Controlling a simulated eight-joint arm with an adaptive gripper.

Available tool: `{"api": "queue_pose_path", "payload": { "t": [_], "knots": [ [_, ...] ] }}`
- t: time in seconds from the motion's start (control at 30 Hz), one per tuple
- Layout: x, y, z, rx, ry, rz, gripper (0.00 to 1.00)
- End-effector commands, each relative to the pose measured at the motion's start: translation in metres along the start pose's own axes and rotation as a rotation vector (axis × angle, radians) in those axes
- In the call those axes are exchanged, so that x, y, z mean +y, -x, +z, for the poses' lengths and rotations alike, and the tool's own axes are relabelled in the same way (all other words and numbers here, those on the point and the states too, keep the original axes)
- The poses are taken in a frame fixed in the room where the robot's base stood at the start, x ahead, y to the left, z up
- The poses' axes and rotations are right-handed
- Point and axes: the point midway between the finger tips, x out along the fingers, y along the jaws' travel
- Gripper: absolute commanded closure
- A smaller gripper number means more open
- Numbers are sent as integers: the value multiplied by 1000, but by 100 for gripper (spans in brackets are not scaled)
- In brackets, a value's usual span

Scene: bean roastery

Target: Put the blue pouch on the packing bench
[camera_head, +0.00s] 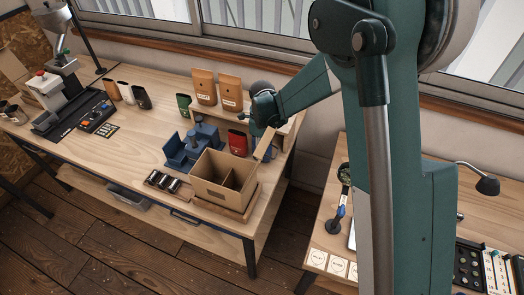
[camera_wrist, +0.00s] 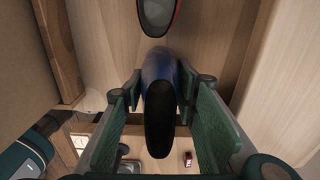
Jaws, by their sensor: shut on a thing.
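My gripper (camera_head: 262,110) is over the right end of a wooden bench (camera_head: 150,120), beside a small raised shelf. In the wrist view its green fingers (camera_wrist: 160,118) are shut on the blue pouch (camera_wrist: 158,68), one finger on each side. The pouch has a dark end facing the camera. In the head view only a small bluish part of it shows below the gripper. I cannot tell whether its base touches a surface. Which bench is the packing bench is not marked.
A red pouch (camera_head: 238,142) stands close by, and its dark top (camera_wrist: 157,14) shows in the wrist view. An open divided cardboard box (camera_head: 212,191) stands in front. Two brown pouches (camera_head: 204,86) stand behind. A second bench (camera_head: 326,215) is at right, partly behind my arm.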

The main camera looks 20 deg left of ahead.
Motion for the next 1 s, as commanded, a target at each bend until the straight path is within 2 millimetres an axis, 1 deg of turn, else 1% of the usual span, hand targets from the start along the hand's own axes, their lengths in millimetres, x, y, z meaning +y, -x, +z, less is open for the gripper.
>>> {"api": "queue_pose_path", "payload": {
  "t": [0.1,0.4,0.57,0.6,0.67,0.7,1.0],
  "knots": [
    [0,-5,0,0,0,0,78],
    [0,-6,0,0,0,0,78],
    [0,-10,0,0,0,0,78],
    [0,-9,0,0,0,0,65],
    [0,-9,0,0,0,0,57],
    [0,-9,0,0,0,0,56],
    [0,-8,0,0,0,0,56]
  ]
}}
